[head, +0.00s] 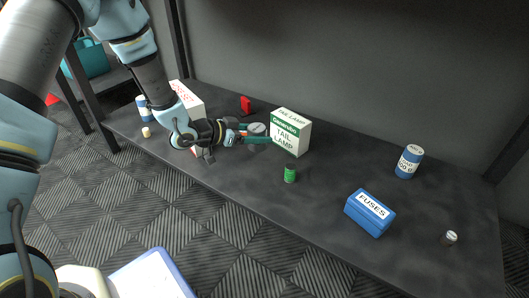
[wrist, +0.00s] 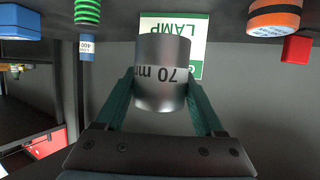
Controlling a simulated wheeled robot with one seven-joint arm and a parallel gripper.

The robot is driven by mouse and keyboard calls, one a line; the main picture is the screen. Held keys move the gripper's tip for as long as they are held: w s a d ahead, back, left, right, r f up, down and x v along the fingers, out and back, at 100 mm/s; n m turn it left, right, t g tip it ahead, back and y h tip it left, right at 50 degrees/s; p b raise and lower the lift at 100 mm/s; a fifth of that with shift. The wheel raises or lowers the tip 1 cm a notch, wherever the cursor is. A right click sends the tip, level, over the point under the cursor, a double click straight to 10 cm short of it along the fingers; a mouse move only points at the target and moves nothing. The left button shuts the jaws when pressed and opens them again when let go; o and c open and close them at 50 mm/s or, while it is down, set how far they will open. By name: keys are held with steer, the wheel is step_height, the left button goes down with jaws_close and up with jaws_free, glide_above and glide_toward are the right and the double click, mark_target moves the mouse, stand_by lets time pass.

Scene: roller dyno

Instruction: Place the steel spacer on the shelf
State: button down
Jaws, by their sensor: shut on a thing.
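The steel spacer (wrist: 162,80) is a grey metal cylinder marked "70 mm". In the wrist view it sits between the two green fingers of my gripper (wrist: 160,95), which are shut on it from both sides. In the head view my gripper (head: 260,133) and the spacer (head: 256,128) are over the dark shelf (head: 245,182), just left of the tail lamp box (head: 290,133). I cannot tell whether the spacer touches the shelf. The far side of the spacer is hidden.
A green ribbed cylinder (head: 290,173), a blue fuses box (head: 370,212), a blue can (head: 408,161) and a small grey cylinder (head: 449,238) stand to the right. A red object (head: 245,104) is behind my gripper. An orange cylinder (wrist: 272,18) shows in the wrist view. The shelf's front middle is clear.

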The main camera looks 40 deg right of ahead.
step_height(320, 180, down, 7)
steer(key=b, duration=0.3)
steer(key=shift+f, duration=0.2)
steer(key=shift+r, duration=0.1)
jaws_free()
